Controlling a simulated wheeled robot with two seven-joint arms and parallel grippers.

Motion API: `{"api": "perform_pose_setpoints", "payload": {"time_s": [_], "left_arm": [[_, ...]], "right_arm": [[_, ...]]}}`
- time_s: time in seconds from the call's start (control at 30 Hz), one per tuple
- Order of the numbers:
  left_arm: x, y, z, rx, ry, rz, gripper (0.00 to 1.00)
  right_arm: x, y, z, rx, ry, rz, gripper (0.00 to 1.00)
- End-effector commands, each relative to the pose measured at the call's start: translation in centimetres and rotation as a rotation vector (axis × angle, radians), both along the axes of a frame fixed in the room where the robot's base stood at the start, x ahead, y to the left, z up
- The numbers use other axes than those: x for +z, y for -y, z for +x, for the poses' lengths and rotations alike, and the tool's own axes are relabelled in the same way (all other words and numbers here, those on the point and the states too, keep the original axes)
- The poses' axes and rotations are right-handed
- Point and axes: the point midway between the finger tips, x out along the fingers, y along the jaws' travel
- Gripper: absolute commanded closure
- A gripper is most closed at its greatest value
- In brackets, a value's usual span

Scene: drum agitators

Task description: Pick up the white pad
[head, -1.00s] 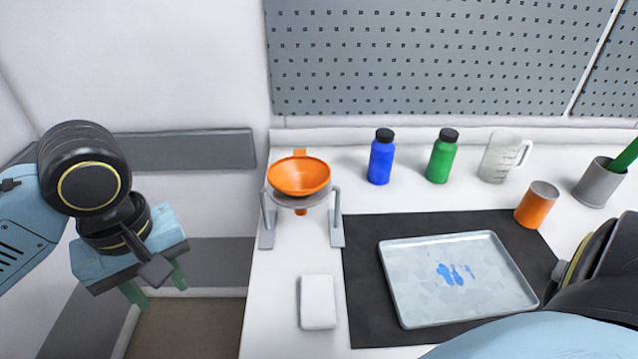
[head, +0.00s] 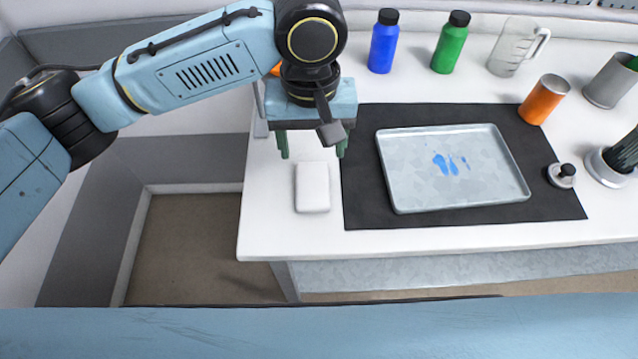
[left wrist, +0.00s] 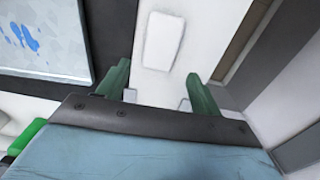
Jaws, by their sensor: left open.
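The white pad (head: 312,188) lies flat on the white table, just left of the black mat. It also shows in the left wrist view (left wrist: 164,41), ahead of the fingertips and roughly between their lines. My left gripper (head: 312,150) is open and empty, with its green fingers pointing down above the table, just behind the pad in the head view. In the left wrist view the two green fingers (left wrist: 157,80) stand wide apart. The pad is clear of both fingers. My right gripper is not in view.
A grey tray (head: 398,197) with blue stains lies on the black mat (head: 360,218). Blue (head: 383,45) and green (head: 450,45) bottles, a clear jug (head: 510,50) and an orange can (head: 543,100) stand behind. The orange funnel is mostly hidden by my left arm. Table front is clear.

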Motion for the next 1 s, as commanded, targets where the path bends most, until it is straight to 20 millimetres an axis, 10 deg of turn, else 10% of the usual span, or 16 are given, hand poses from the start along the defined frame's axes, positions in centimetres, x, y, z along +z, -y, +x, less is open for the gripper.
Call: {"api": "perform_pose_setpoints", "payload": {"time_s": [0.63, 1.0], "left_arm": [[-8.3, -0.2, 0.0, -0.004, 0.001, 0.001, 0.35], [-9.2, -0.2, 0.0, -0.006, 0.002, 0.0, 0.36]], "right_arm": [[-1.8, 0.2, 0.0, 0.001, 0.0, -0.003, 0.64], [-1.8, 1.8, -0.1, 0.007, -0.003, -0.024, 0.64]]}}
